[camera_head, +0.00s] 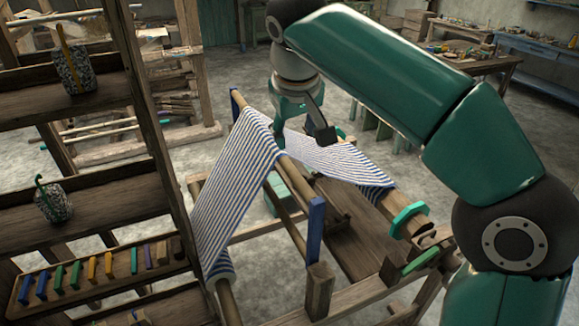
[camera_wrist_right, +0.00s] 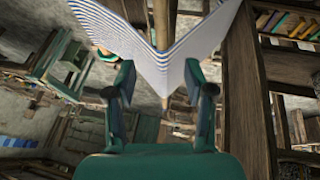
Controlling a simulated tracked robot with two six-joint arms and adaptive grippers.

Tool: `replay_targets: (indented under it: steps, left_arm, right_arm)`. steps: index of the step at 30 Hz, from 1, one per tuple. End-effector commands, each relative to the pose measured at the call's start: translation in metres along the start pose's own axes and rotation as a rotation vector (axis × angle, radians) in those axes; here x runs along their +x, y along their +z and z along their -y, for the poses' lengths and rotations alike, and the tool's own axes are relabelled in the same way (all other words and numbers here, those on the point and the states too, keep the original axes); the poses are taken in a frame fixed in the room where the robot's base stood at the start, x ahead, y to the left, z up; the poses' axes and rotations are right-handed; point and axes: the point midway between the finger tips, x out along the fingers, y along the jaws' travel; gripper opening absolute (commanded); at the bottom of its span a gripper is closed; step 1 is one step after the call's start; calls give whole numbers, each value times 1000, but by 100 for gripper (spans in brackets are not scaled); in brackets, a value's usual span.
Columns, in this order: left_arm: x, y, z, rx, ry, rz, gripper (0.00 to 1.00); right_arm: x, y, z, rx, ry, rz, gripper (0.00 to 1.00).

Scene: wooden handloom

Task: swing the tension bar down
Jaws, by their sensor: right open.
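The wooden loom carries blue-and-white striped cloth (camera_head: 236,180). The cloth passes over a raised wooden bar (camera_head: 298,176), which I take as the tension bar, held between blue side arms (camera_head: 316,228). From it one sheet slopes down to the front roller and another runs back to the right. My right gripper (camera_head: 303,138) is above the bar and cloth, pointing down, with its fingers apart and nothing between them. In the right wrist view my open fingers (camera_wrist_right: 158,82) frame the cloth's peaked fold (camera_wrist_right: 178,62). Contact with the bar cannot be told. My left gripper is not in view.
A wooden shelf (camera_head: 150,110) stands close on the left, with patterned jars and a rack of coloured pieces (camera_head: 100,273). A green knob (camera_head: 408,217) ends the roller at right. Workbenches (camera_head: 470,55) stand at the back. Grey floor shows between.

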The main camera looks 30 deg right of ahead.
Motion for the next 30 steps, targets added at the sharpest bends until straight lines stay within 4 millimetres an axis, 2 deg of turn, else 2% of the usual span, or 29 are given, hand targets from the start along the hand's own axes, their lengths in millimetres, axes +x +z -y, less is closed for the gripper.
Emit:
replay_targets:
  steps: [5, 21, 25, 30]
  left_arm:
    - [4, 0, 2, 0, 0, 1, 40]
    - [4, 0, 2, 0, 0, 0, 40]
    - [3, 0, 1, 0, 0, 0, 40]
    - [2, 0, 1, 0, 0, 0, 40]
  right_arm:
    - [26, 0, 2, -6, -1, 4, 54]
    - [136, -1, 6, -12, -4, 5, 54]
    - [152, -2, 6, -12, -4, 2, 54]
    - [163, -2, 6, -12, -4, 1, 54]
